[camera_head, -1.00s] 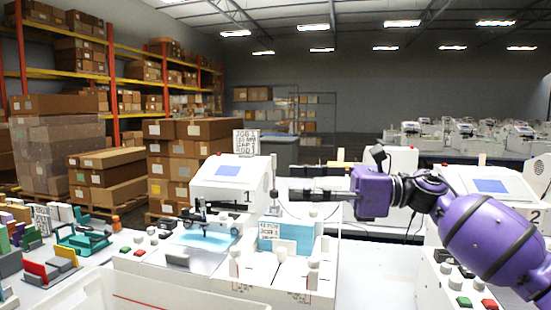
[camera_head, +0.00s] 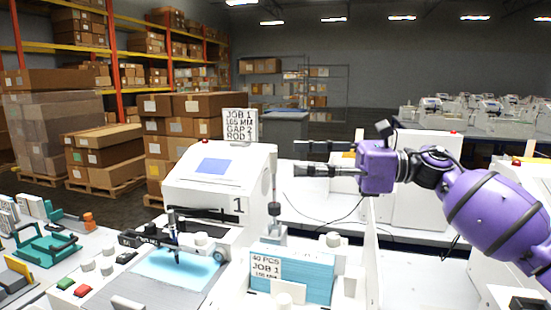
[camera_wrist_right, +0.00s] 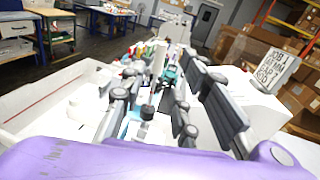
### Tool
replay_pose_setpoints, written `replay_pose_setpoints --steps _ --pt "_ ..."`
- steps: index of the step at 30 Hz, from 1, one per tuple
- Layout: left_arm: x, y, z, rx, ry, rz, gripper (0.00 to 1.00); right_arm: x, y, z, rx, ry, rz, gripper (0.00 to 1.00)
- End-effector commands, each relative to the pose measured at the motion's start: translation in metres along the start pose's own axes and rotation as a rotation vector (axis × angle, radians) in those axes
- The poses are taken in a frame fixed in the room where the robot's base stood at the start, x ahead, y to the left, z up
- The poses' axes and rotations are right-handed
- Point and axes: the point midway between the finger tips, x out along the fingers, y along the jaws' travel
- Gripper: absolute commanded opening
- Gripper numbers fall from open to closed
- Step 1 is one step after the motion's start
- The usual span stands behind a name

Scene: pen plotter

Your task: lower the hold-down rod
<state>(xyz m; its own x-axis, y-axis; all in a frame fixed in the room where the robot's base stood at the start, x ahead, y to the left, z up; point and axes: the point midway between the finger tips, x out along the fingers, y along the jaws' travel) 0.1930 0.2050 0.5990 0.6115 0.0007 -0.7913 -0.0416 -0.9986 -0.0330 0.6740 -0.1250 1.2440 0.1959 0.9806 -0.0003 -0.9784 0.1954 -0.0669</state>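An upright thin rod with a dark collar (camera_head: 274,209), which looks like the hold-down rod, stands at plotter 1 (camera_head: 218,170), above the blue card stack (camera_head: 305,278) labelled JOB 1. The collar is clear of the stack's top. My right gripper (camera_head: 298,158) is to the right of the rod and higher than the collar, apart from it in the picture. Its two fingers are spread with nothing held. In the right wrist view the fingers (camera_wrist_right: 160,75) stand wide apart, and a dark knob (camera_wrist_right: 147,112) shows between them. My left gripper is out of view.
A pen carriage (camera_head: 175,240) sits over a lit blue sheet left of the stack. A job sign (camera_head: 240,124) stands on top behind the plotter. Green and red buttons (camera_head: 74,287) are at front left. Teal and coloured parts (camera_head: 45,245) lie further left.

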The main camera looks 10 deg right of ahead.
Motion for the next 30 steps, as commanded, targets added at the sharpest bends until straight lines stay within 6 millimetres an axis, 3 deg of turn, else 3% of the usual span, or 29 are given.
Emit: replay_pose_setpoints --steps 6,12,23,30 --pt "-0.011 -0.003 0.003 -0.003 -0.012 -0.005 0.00 0.037 0.002 0.005 -0.003 -0.003 0.004 0.29" --pt "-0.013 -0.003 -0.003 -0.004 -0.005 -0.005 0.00 0.061 0.001 0.003 -0.003 -0.001 0.003 0.29" --pt "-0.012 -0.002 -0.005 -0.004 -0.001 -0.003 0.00 0.068 0.001 0.001 -0.002 -0.001 0.001 0.29" --pt "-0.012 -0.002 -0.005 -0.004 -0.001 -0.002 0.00 0.067 0.001 0.001 -0.001 -0.001 0.001 0.00"
